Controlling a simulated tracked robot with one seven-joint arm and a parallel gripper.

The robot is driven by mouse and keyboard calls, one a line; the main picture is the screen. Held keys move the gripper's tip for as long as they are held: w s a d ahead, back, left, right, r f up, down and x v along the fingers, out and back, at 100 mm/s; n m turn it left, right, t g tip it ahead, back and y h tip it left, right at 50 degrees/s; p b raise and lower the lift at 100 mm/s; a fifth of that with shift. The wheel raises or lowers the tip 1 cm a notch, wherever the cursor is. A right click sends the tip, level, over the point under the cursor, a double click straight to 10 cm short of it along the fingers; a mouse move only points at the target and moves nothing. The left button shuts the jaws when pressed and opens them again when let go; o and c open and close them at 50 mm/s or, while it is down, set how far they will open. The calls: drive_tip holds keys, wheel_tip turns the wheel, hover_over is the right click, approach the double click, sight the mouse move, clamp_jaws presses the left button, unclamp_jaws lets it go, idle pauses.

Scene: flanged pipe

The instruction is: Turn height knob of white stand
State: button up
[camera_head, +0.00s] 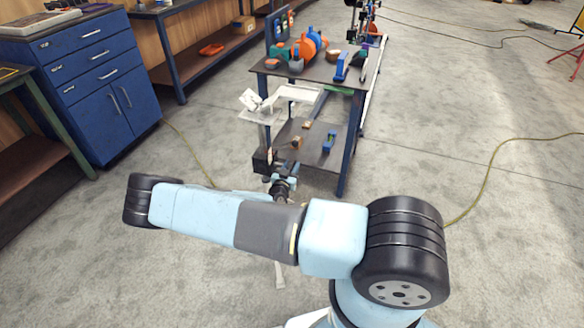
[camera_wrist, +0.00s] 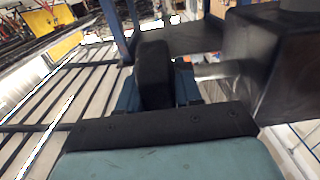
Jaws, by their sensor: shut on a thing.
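The white stand (camera_head: 262,112) is at the left end of the workbench in the head view, with a flat plate and a white arm on top. A dark block (camera_head: 263,160) is low down below it; a large dark block also shows at the right of the wrist view (camera_wrist: 272,65). My gripper (camera_head: 277,168) is beside the low block. In the wrist view a black finger pad (camera_wrist: 153,75) stands at the near end of a short pale shaft (camera_wrist: 216,70) that runs to the block. My gripper is shut on what looks like the height knob, which the finger mostly hides.
The bench top (camera_head: 318,68) carries an orange and blue pipe piece (camera_head: 311,44) and a blue tool (camera_head: 342,66). Its lower shelf (camera_head: 313,150) holds a small blue item (camera_head: 329,142). A blue cabinet (camera_head: 85,85) stands left.

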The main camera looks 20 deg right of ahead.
drive_tip(key=shift+g+y, duration=0.3)
drive_tip(key=shift+g, duration=0.1)
drive_tip(key=shift+a, duration=0.1)
drive_tip(key=g+y, duration=0.2)
drive_tip(key=g, duration=0.1)
drive_tip(key=g+y, duration=0.2)
drive_tip(key=shift+w, duration=0.25)
drive_tip(key=g+y, duration=0.2)
drive_tip(key=g, duration=0.2)
drive_tip(key=shift+w, duration=0.15)
drive_tip(key=shift+f+g+y, duration=0.15)
drive_tip(key=shift+g+y, duration=0.55)
drive_tip(key=o, duration=1)
drive_tip(key=shift+f, duration=0.1)
drive_tip(key=shift+c, duration=0.2)
